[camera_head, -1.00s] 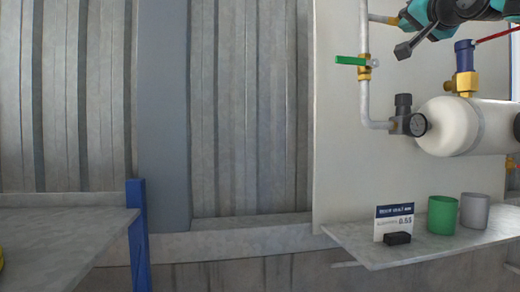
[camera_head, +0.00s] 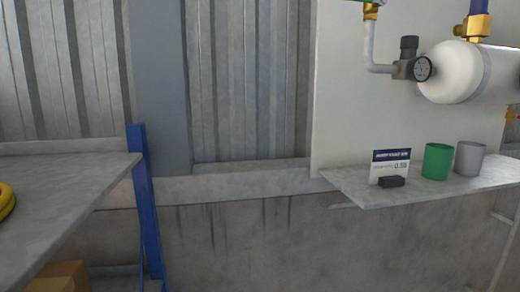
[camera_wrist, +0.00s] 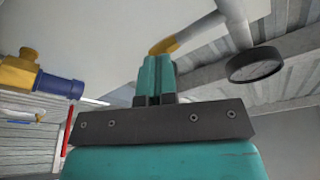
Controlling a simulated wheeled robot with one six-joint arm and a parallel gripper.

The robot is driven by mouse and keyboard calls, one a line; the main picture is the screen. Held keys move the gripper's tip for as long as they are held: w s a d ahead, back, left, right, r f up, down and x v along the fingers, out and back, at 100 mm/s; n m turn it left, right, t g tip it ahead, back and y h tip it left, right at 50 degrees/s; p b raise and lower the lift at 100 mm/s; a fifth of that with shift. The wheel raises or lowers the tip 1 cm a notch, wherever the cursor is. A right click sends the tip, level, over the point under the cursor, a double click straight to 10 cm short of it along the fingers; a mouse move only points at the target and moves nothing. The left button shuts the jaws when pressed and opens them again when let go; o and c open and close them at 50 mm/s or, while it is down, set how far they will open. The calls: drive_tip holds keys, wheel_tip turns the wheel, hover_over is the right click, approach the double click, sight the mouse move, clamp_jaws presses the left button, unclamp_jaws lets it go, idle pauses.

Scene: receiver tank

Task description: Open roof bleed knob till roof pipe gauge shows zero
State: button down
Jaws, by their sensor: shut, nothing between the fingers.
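My gripper (camera_wrist: 155,78) shows in the wrist view with its teal fingers together and nothing between them. Just beyond the fingertips is a yellow fitting (camera_wrist: 166,45) joined to a grey pipe (camera_wrist: 200,30); I cannot tell whether the fingers touch it. A dark round gauge-like disc (camera_wrist: 255,65) hangs at the right of the wrist view, seen from its edge and underside, so no reading shows. I cannot make out the roof bleed knob for certain. In the head view neither my gripper nor the roof pipe shows.
A shelf (camera_head: 440,188) below holds a card (camera_head: 389,165), green cup (camera_head: 437,161) and grey cup (camera_head: 469,158). A workbench (camera_head: 70,195) stands left.

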drive_tip(key=shift+a+r, duration=0.2)
drive_tip(key=shift+r, duration=0.25)
drive_tip(key=b+v, duration=0.3)
drive_tip(key=v, duration=0.2)
drive_tip(key=shift+s+d+f+b, duration=0.15)
drive_tip(key=shift+s+b, duration=0.1)
drive_tip(key=shift+b, duration=0.15)
idle(0.3)
drive_tip(key=shift+f+p+x, duration=0.15)
drive_tip(key=shift+p+x, duration=0.95)
drive_tip(key=shift+x, duration=0.25)
drive_tip(key=shift+f+p+x, duration=0.1)
drive_tip(key=shift+p+x, duration=1)
drive_tip(key=shift+x, duration=0.3)
